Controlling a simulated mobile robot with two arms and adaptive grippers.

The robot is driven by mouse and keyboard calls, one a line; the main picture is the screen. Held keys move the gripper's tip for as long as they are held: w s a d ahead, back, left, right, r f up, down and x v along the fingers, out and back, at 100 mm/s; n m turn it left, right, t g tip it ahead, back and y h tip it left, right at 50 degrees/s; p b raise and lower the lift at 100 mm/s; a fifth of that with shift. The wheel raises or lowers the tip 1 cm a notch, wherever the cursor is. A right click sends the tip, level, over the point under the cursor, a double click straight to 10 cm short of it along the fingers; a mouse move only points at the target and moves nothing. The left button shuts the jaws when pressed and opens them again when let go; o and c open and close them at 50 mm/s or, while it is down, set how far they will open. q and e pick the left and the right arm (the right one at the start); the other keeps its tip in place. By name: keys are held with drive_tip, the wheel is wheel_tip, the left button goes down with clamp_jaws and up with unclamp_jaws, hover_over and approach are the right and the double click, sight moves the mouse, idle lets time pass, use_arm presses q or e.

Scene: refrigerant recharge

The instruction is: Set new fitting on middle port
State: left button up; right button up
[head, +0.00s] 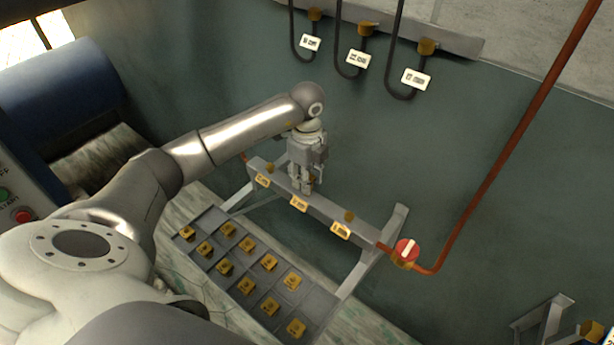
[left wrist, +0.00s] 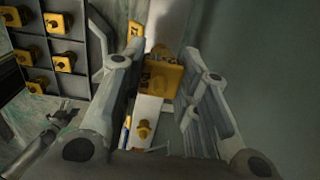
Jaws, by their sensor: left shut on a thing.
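My left gripper (head: 307,188) points down at the middle of the grey rail (head: 322,208), above the middle label (head: 299,204). It is shut on a yellow fitting (left wrist: 160,76), which shows between the fingers in the left wrist view. The gripper covers the middle port in the head view, so I cannot tell whether the fitting is seated or just above it. The left port (head: 269,168) and right port (head: 350,215) show brass-coloured pieces. One brass-coloured piece (left wrist: 145,130) also shows on the rail in the left wrist view. My right gripper is not in view.
A grey compartment tray (head: 212,219) with several yellow fittings lies before the rail. A red-handled valve (head: 406,250) and a copper pipe (head: 500,165) stand at the rail's right end. Several hoses with white tags (head: 358,59) hang on the wall behind.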

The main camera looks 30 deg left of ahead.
use_arm(q)
drive_tip(key=shift+f, duration=0.15)
drive_tip(key=shift+f, duration=0.15)
drive_tip(key=o, duration=1.2)
drive_tip(key=shift+c, duration=0.2)
wheel_tip(320, 180, up, 12)
